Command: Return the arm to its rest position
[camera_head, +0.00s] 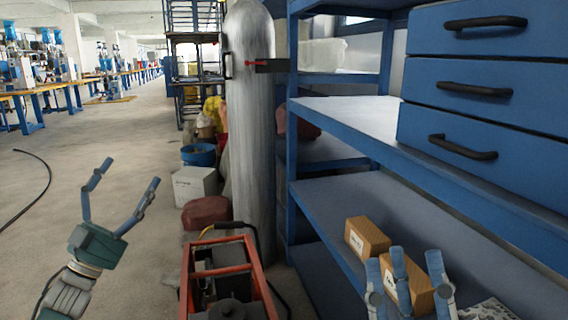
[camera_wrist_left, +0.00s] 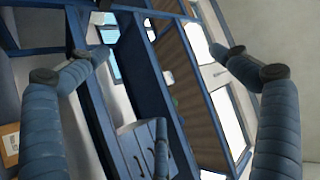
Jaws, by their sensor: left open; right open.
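My left gripper (camera_head: 131,173) is in the left part of the head view, raised over the open floor, with its fingers spread wide and nothing between them. In the left wrist view its fingers (camera_wrist_left: 168,54) also stand wide apart and empty. My right gripper (camera_head: 405,262) is at the bottom right of the head view, in front of the shelf. Its fingers are apart and partly cover a cardboard box (camera_head: 419,290); whether they touch it I cannot tell. Another cardboard box (camera_head: 367,238) lies behind, on the same shelf.
A blue shelf unit (camera_head: 345,203) with drawers (camera_head: 487,50) fills the right side. A tall grey cylinder (camera_head: 250,130) stands left of it, behind a red-framed machine (camera_head: 228,275). A white box (camera_head: 194,186) sits on the floor. The floor at left is mostly clear, with a black cable (camera_head: 48,180).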

